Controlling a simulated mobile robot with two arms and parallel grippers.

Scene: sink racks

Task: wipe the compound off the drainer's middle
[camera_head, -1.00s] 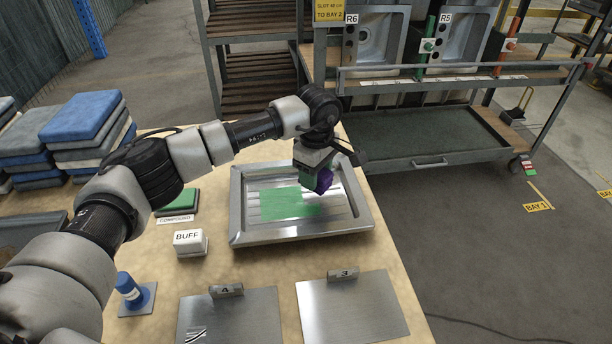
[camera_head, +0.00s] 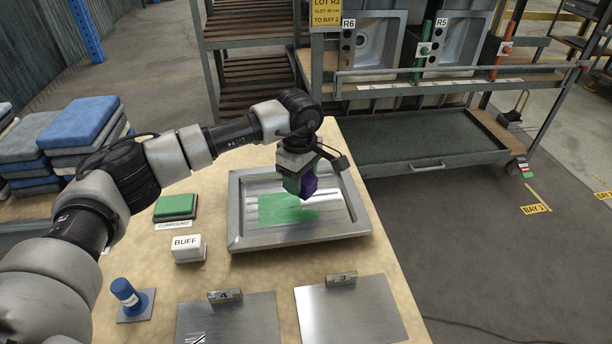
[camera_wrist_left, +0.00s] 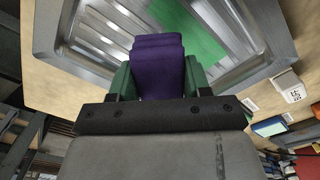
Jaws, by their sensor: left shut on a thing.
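The drainer (camera_head: 240,240) is a shallow metal tray with a raised rim and ridges on the bench. Green compound (camera_head: 282,209) covers part of its middle; some also shows in the left wrist view (camera_wrist_left: 190,28). My left gripper (camera_head: 300,188) is shut on a purple cloth (camera_head: 311,187), over the far part of the drainer. The cloth is folded between the green fingers in the left wrist view (camera_wrist_left: 158,66). I cannot tell whether it touches the metal. My right gripper is not in view.
A green compound block (camera_head: 175,206) and a white BUFF block (camera_head: 187,248) stand left of the drainer. Metal plates (camera_head: 350,312) and a blue-handled stand (camera_head: 130,297) are in front. Folded cloth stacks (camera_head: 75,135) are at left. A sink rack (camera_head: 430,140) stands behind.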

